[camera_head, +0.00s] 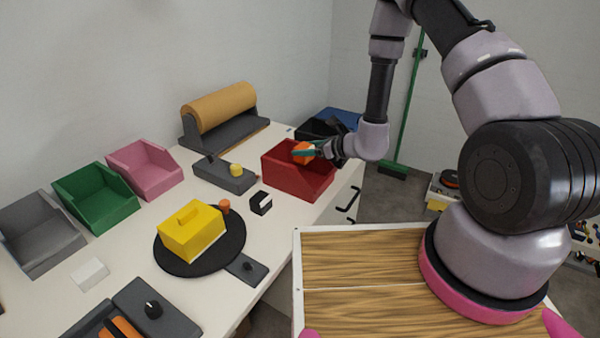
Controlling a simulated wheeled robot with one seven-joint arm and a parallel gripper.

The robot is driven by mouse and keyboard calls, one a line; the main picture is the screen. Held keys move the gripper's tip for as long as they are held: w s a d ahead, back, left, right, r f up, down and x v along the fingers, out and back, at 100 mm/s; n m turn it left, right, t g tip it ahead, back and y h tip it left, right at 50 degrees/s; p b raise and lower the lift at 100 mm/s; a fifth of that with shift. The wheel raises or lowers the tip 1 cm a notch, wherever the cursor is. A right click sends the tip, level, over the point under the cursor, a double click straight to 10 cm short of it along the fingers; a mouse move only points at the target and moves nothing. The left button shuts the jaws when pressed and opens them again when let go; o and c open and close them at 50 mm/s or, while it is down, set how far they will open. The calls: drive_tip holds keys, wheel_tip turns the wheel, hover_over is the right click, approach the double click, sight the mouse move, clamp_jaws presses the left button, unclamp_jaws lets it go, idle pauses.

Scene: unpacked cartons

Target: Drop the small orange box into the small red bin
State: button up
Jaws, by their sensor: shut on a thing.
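The small orange box (303,152) is held in my gripper (312,150), which is shut on it. The box shows over the opening of the small red bin (300,184), near the bin's back rim. The bin stands on the white table near its right edge. My gripper reaches in from the right, and its fingers partly cover the box. I cannot tell how far the box is above the bin's floor, as the front wall hides the inside.
Pink (145,168), green (95,196) and grey (38,232) bins line the table's left side. A yellow box (192,232) sits on a black turntable (216,258). A brown paper roll (220,107) stands at the back. A black bin (318,130) is behind the red one.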

drive_tip(key=o, duration=1.4)
drive_tip(key=shift+c, duration=0.2)
drive_tip(key=v, duration=1.1)
drive_tip(key=shift+a, duration=0.1)
